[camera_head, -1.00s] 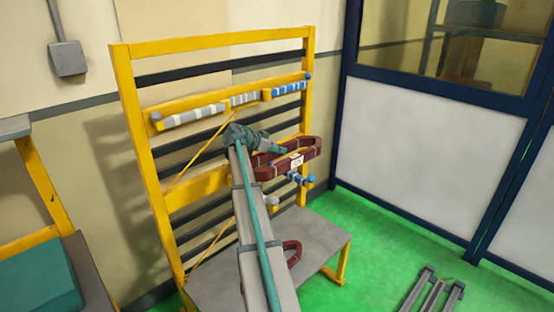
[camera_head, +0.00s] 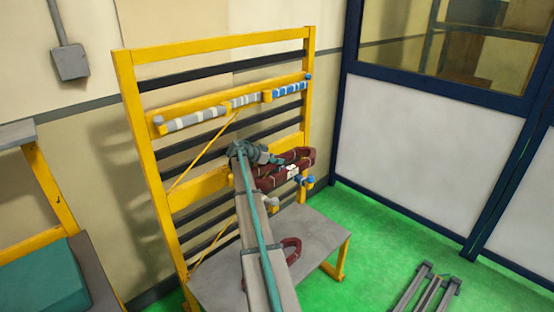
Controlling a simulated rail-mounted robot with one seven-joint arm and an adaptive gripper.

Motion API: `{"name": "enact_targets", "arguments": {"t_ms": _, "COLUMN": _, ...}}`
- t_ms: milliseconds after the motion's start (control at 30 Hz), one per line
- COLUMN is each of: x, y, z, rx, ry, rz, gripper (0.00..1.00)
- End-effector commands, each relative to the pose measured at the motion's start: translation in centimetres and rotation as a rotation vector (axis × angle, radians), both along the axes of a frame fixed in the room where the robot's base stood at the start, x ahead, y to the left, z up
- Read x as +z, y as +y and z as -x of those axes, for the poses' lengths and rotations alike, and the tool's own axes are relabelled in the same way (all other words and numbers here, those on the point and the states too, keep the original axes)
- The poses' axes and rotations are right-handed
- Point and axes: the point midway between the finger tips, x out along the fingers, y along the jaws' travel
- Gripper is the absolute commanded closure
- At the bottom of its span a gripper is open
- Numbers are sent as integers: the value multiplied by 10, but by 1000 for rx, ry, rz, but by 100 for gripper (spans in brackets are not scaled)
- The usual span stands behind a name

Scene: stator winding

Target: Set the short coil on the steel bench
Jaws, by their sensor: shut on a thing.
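A dark red coil (camera_head: 270,181) with a small white label is in front of the yellow rack, above the steel bench (camera_head: 325,238). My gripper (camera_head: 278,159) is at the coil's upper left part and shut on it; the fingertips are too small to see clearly. The coil is beside the blue-tipped lower pegs of the rack, and whether it touches them I cannot tell. A second dark red coil (camera_head: 291,247) lies on the bench, partly hidden behind my arm. Which of the two is shorter is hard to judge from here.
The yellow rack (camera_head: 153,150) stands behind the bench, with grey and blue wrapped bars (camera_head: 195,118) along its upper rail. The bench's right part is bare. Grey rails (camera_head: 433,290) lie on the green floor at right. A teal block (camera_head: 40,280) is at left.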

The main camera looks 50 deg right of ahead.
Motion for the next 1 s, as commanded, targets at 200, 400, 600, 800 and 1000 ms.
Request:
{"name": "enact_targets", "arguments": {"t_ms": 200, "x": -4, "y": 0, "z": 0, "rx": 1, "ry": 2, "rz": 4, "gripper": 100}}
{"name": "enact_targets", "arguments": {"t_ms": 400, "x": -6, "y": 0, "z": 0, "rx": 1, "ry": 2, "rz": 4, "gripper": 100}}
{"name": "enact_targets", "arguments": {"t_ms": 600, "x": -6, "y": 0, "z": 0, "rx": 1, "ry": 0, "rz": 1, "gripper": 40}}
{"name": "enact_targets", "arguments": {"t_ms": 800, "x": -6, "y": 0, "z": 0, "rx": 1, "ry": 0, "rz": 1, "gripper": 40}}
{"name": "enact_targets", "arguments": {"t_ms": 1000, "x": -5, "y": 0, "z": 0, "rx": 1, "ry": 1, "rz": 1, "gripper": 40}}
